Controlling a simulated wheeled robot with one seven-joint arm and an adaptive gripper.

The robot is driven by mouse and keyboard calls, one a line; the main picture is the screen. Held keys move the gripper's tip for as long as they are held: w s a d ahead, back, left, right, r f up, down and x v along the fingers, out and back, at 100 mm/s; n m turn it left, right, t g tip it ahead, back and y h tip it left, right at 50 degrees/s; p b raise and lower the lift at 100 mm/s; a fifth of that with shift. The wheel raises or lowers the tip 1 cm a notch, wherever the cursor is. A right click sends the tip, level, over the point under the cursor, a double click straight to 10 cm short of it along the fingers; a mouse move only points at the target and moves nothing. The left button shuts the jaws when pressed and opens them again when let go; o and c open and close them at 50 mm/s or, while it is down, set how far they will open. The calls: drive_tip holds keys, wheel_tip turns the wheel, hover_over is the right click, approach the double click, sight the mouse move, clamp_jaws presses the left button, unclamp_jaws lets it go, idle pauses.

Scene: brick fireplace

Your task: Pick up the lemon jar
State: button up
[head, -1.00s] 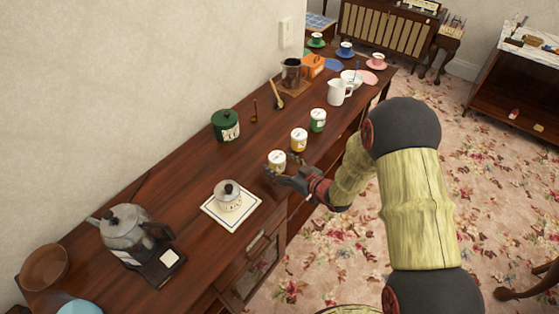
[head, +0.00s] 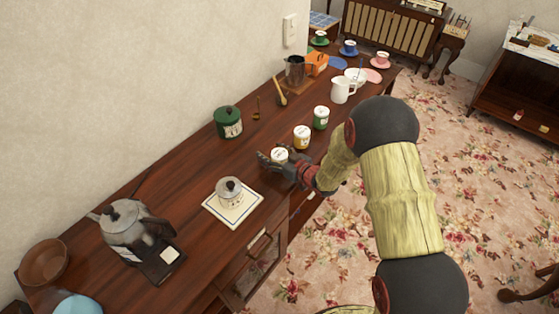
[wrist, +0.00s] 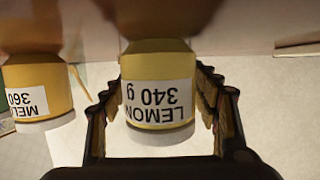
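The lemon jar (wrist: 158,92) shows in the wrist view, upside down, with a yellow body and a white label reading LEMON 340 g. In the head view its pale lid (head: 279,153) shows at the sideboard's front edge; my gripper hides most of its body. My gripper (head: 274,164) is low at the jar.
A similar jar labelled MEL (wrist: 38,88) stands beside it; the head view shows a yellow jar (head: 301,138) and a green jar (head: 320,118) behind. A white lidded pot (head: 229,191) sits on a mat nearer me. A dark green canister (head: 229,123) stands toward the wall. The sideboard (head: 180,185) has bare wood between.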

clamp_jaws()
idle(0.8)
